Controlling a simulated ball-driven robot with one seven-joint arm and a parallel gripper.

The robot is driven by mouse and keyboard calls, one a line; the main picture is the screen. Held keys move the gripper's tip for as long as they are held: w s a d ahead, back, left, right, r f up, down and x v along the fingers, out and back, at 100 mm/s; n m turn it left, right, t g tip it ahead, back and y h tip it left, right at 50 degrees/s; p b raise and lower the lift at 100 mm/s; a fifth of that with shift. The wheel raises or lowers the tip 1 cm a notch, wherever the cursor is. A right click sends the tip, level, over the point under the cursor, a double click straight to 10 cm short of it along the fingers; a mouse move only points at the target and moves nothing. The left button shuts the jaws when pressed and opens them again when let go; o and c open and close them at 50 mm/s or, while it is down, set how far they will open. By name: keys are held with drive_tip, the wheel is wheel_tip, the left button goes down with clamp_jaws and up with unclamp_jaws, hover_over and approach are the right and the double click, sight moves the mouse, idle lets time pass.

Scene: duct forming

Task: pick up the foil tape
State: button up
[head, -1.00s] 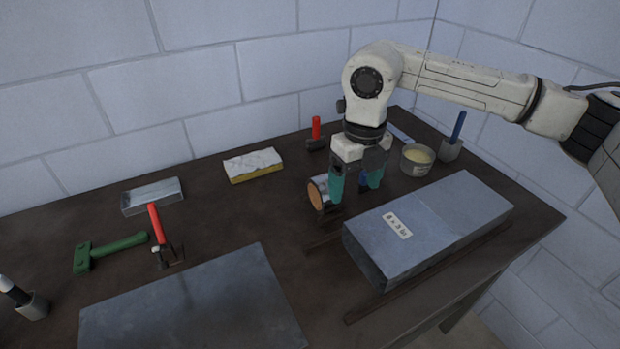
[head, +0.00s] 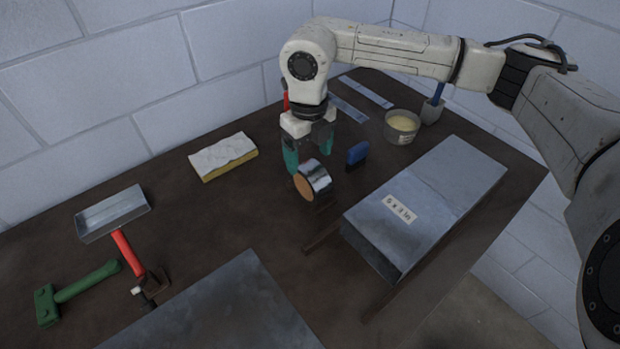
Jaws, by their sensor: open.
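The foil tape (head: 320,176) is a shiny silver roll standing on its edge on the dark bench, with its brown face toward the lower left. My gripper (head: 309,157) points down, just behind and above the roll, its teal fingers apart. The left finger shows at the roll's upper left. The right finger is partly hidden, and the tips near the roll are hard to see. I see nothing held, and I cannot tell whether a finger touches the roll.
A blue-handled item (head: 357,153) stands close right of the tape. A labelled grey duct (head: 425,205) lies further right on dark rails. A tub (head: 402,127) stands behind it. A sponge-like block (head: 223,157) lies left. Bench between block and tape is clear.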

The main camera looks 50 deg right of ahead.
sight(311, 167)
drive_tip(key=shift+d+f+p, duration=0.2)
drive_tip(key=shift+f+p, duration=0.2)
drive_tip(key=shift+f, duration=0.95)
drive_tip(key=shift+d+f+p, duration=0.2)
drive_tip(key=shift+f+p, duration=0.15)
drive_tip(key=shift+f, duration=1)
drive_tip(key=c, duration=1.2)
